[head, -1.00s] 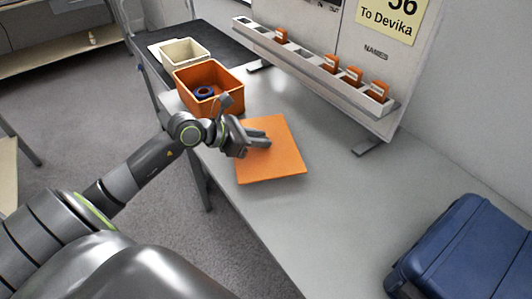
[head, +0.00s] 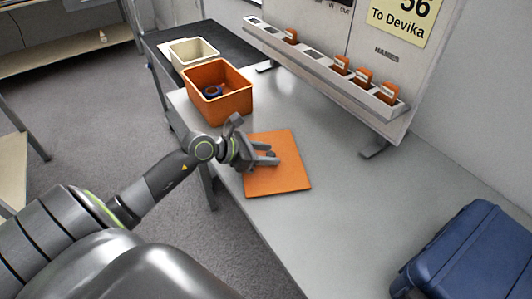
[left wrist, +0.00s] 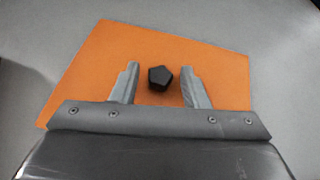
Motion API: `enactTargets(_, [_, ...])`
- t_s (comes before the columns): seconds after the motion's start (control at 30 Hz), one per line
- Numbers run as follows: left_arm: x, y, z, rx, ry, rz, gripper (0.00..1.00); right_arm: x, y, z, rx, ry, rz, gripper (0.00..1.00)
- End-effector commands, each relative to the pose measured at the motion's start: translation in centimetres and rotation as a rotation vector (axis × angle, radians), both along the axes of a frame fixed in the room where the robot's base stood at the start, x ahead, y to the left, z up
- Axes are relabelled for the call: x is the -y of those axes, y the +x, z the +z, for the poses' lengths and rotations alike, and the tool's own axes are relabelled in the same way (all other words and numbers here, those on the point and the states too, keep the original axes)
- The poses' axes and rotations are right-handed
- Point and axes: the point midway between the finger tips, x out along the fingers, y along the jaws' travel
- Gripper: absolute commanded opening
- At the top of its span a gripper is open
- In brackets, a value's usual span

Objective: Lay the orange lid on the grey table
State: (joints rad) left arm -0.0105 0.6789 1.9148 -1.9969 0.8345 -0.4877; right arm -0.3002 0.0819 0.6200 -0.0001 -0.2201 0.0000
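The orange lid (head: 288,178) is a flat square panel lying on the grey table (head: 340,220), close to the table's front edge. In the left wrist view the lid (left wrist: 90,75) fills the middle, with a black faceted knob (left wrist: 159,78) on top. My left gripper (head: 272,154) is over the lid. Its two fingers (left wrist: 160,87) are spread on either side of the knob, with a visible gap on each side. The knob is hidden in the head view. My right gripper is not in view.
An open orange box (head: 232,107) with a blue ring (head: 213,91) inside stands behind the lid. A cream bin (head: 190,50) is beyond it. A rack (head: 318,68) with orange items lines the back. A blue case (head: 462,250) is at the right. The middle of the table is clear.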

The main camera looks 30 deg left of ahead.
Motion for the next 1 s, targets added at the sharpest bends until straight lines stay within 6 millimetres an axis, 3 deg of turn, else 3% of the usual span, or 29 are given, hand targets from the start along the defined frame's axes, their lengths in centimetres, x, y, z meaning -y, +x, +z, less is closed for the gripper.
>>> enactTargets(0.4, [0.0,0.0,0.6,0.0,0.001,0.0,0.45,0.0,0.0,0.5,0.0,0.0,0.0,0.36])
enactTargets(1.0, [-3.7,-5.6,3.9,-0.004,0.006,-0.001,0.45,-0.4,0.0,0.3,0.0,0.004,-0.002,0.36])
